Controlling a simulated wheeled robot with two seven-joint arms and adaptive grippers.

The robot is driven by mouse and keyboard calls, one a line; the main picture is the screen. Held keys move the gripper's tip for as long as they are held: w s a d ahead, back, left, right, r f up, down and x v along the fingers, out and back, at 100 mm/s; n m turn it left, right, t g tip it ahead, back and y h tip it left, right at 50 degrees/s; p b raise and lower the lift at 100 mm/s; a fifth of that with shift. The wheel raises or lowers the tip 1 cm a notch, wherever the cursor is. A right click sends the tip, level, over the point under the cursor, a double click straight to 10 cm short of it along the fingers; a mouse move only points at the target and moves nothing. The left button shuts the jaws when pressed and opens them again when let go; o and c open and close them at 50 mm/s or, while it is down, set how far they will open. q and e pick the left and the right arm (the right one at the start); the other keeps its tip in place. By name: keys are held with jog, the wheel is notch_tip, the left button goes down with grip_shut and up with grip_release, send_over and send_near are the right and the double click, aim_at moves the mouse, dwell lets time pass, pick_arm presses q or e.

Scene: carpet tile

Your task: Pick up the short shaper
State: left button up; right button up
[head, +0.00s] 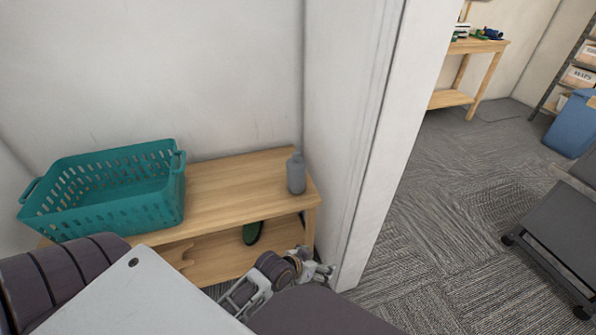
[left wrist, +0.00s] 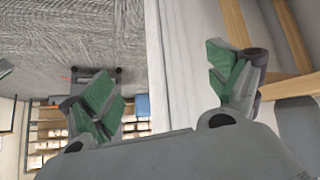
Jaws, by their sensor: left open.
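A small grey bottle-shaped object (head: 296,174) stands upright near the right end of the wooden bench top; it is the likeliest match for the short shaper, but I cannot be sure. My left gripper (head: 318,270) is in front of and below the bench's right end, apart from the object. In the left wrist view its green-padded fingers (left wrist: 160,85) are spread, with nothing between them. A grey shape (left wrist: 300,125) at that view's right edge may be the same object. My right gripper is not in view.
A teal basket (head: 110,205) stands on the left of the wooden bench (head: 230,190). A dark green object (head: 252,232) is on the lower shelf. A white wall end (head: 375,150) rises just right of the bench. Carpet beyond is open, with a grey cart (head: 555,225) at right.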

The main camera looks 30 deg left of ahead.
pick_arm(q)
jog(key=w+a+r+n+t+y+p, duration=0.2)
jog(key=w+a+r+y+p, duration=0.1)
jog(key=a+r, duration=0.5)
jog(key=w+a+r+n+t+y+p, duration=0.2)
jog(key=w+a+r+p, duration=0.4)
jog(key=a, duration=0.3)
jog(key=shift+w+a+r+n+y, duration=0.35)
jog(key=shift+w+r+y, duration=0.25)
jog(key=shift+w+r, duration=0.2)
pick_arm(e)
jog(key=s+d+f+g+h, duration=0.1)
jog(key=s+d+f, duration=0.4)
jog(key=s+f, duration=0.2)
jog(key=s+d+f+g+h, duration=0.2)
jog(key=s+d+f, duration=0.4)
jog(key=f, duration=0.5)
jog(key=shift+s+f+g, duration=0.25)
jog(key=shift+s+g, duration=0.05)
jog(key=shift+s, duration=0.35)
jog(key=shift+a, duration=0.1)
